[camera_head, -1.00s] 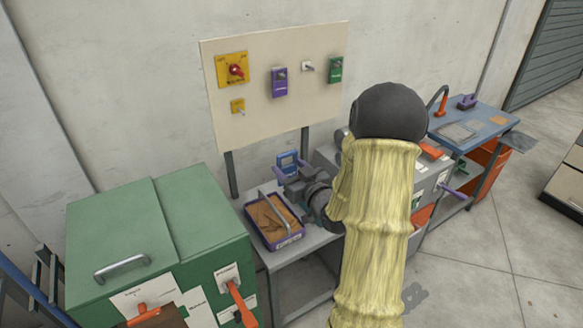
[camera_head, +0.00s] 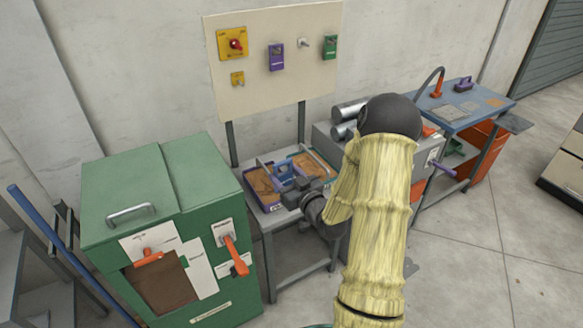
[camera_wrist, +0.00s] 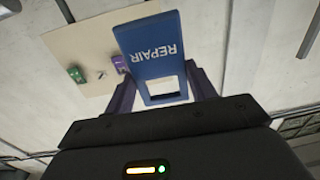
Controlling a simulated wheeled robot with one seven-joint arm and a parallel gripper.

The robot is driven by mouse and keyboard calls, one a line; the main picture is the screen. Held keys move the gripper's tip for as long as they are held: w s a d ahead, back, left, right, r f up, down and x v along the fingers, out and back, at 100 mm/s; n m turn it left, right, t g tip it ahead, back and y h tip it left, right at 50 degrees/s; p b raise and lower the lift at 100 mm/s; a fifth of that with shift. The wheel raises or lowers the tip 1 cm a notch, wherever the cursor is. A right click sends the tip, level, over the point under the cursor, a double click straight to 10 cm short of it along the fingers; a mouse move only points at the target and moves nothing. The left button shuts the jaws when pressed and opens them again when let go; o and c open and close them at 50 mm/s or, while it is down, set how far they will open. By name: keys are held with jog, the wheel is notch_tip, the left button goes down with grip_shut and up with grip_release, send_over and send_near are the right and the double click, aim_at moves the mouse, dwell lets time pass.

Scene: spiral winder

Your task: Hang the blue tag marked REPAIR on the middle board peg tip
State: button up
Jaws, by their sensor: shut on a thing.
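The blue tag marked REPAIR (camera_wrist: 150,48) is between my gripper's purple fingers (camera_wrist: 163,92) in the wrist view, its lettering upside down there. Its rectangular opening lies between the fingers. In the head view my gripper (camera_head: 287,184) is shut on the tag (camera_head: 283,171), in front of and below the board, over the tray area. The board (camera_head: 262,98) carries a bare middle peg (camera_head: 304,43) between a purple tag (camera_head: 277,58) and a green tag (camera_head: 330,47). The bare peg also shows in the wrist view (camera_wrist: 101,75). The tag is apart from the board.
Two brown-lined trays (camera_head: 262,188) (camera_head: 312,163) sit on the low bench under the board. A green cabinet (camera_head: 165,190) stands left and a grey machine (camera_head: 335,143) right. A red switch (camera_head: 235,44) and a small yellow plate (camera_head: 237,79) are at the board's left.

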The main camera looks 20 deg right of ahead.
jog(key=s+a+f+m+h, duration=0.1)
jog(key=s+a+f, duration=0.1)
jog(key=a+f, duration=0.4)
jog(key=s+a+f+h, duration=0.1)
jog(key=a+f, duration=0.5)
jog(key=f, duration=0.7)
jog(key=shift+s+a+m, duration=0.35)
jog(key=shift+s+m, duration=0.05)
jog(key=shift+s, duration=0.1)
jog(key=shift+w, duration=0.1)
